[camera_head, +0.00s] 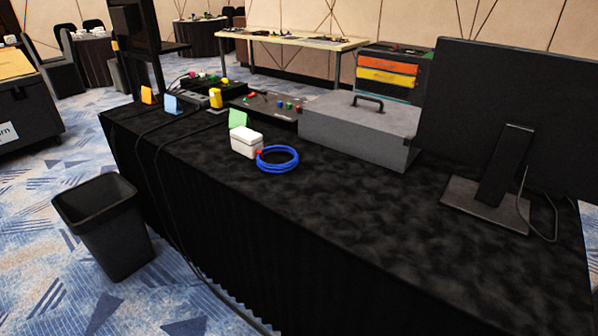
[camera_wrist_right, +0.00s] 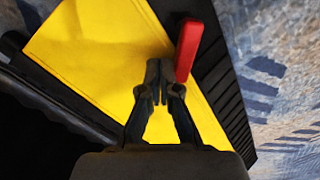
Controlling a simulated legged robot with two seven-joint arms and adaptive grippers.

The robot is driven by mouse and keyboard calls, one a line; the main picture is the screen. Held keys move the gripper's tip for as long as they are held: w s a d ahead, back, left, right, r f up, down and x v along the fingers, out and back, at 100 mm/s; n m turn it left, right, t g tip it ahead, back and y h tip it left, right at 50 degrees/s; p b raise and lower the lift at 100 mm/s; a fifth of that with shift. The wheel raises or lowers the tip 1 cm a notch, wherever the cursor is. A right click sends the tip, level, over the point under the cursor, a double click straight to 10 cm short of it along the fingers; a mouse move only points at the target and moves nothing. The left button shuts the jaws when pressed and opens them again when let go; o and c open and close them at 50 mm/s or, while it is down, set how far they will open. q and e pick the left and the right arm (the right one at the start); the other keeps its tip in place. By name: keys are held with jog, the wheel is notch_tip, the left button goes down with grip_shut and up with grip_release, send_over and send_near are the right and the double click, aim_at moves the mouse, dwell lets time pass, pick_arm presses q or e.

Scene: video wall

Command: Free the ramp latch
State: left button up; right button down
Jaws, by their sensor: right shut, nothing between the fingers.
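In the right wrist view, a yellow ramp panel (camera_wrist_right: 95,50) with a black ribbed edge (camera_wrist_right: 222,85) fills the middle. A red latch handle (camera_wrist_right: 188,48) stands at the panel's right side, by the black edge. My right gripper (camera_wrist_right: 160,72) is shut and empty over the yellow panel. Its fingertips are just left of the lower part of the red handle; I cannot tell whether they touch it. The head view shows neither the ramp latch nor either gripper.
In the head view, a black-draped table (camera_head: 340,220) holds a grey case (camera_head: 360,128), a monitor (camera_head: 510,110), a white box (camera_head: 246,144) and a blue cable coil (camera_head: 278,160). A black bin (camera_head: 105,225) stands left on the patterned carpet. Black cables hang down the table's front.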

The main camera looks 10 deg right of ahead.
jog(key=shift+w+a, duration=0.15)
jog(key=shift+a, duration=0.15)
